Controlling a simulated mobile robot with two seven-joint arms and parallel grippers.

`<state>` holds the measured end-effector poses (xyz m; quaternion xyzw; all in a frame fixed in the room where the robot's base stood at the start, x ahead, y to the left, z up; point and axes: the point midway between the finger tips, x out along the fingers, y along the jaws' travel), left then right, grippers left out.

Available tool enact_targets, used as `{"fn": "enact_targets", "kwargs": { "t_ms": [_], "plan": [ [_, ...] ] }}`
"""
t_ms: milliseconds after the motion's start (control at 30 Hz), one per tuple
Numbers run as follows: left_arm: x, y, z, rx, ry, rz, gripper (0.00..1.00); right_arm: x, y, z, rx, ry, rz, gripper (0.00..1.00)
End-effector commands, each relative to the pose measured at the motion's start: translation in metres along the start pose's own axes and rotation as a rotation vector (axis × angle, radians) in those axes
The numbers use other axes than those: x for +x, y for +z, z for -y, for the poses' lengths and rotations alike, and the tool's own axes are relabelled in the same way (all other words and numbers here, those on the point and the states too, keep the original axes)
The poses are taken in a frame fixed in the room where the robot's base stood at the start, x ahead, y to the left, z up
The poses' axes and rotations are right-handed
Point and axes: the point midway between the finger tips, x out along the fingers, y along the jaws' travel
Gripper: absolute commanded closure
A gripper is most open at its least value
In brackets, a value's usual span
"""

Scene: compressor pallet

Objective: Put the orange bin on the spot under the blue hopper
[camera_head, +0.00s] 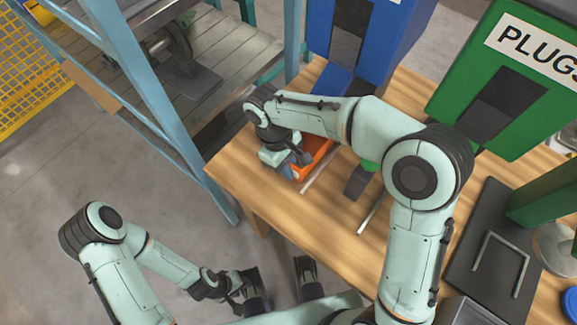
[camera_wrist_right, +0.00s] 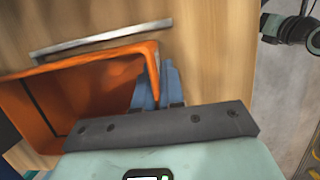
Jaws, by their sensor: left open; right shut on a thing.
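The blue hopper (camera_head: 400,45) stands at the back of the wooden table, with a blue chute at its front. The orange bin (camera_head: 317,156) is on or just above the table's left part in the head view, partly hidden by my right arm. In the right wrist view the open bin (camera_wrist_right: 98,82) fills the left side. My right gripper (camera_head: 296,168) is shut on the bin's wall; its blue fingers (camera_wrist_right: 160,82) straddle the rim. My left gripper (camera_head: 280,277) is open and empty, off the table's front edge. The spot under the hopper is mostly hidden by my arm.
A green hopper (camera_head: 515,75) labelled PLUGS stands at right. Metal strips (camera_head: 374,211) lie on the table (camera_head: 270,207); one (camera_wrist_right: 100,38) runs beside the bin. A black mat (camera_head: 487,255) lies at right. A blue steel frame (camera_head: 150,85) stands left of the table.

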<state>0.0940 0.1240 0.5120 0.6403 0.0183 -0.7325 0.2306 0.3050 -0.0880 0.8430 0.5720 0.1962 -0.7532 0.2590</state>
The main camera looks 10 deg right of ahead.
Motion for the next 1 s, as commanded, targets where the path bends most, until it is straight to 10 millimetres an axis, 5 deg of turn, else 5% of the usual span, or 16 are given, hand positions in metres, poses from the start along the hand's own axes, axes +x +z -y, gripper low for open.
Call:
{"fn": "enact_targets", "kwargs": {
  "t_ms": [167,267,300,667,1000],
  "plan": [
    [0.001,0.000,0.000,0.000,0.000,-0.001,0.57,0.002,-0.001,0.000,0.000,0.000,0.000,1.00],
    [0.001,0.000,0.000,0.000,0.001,-0.001,0.57,0.003,-0.001,0.000,0.000,0.000,-0.001,0.69],
    [0.001,0.000,0.000,0.000,0.001,-0.001,0.57,0.002,-0.001,0.000,0.000,0.000,-0.001,0.66],
    [-0.002,0.001,-0.001,0.000,0.000,0.001,0.57,-0.005,0.000,0.000,0.000,0.001,-0.003,0.66],
    [-0.011,0.006,-0.002,-0.001,-0.003,0.019,0.57,-0.061,-0.001,0.001,0.000,0.000,-0.004,0.66]
  ]
}}
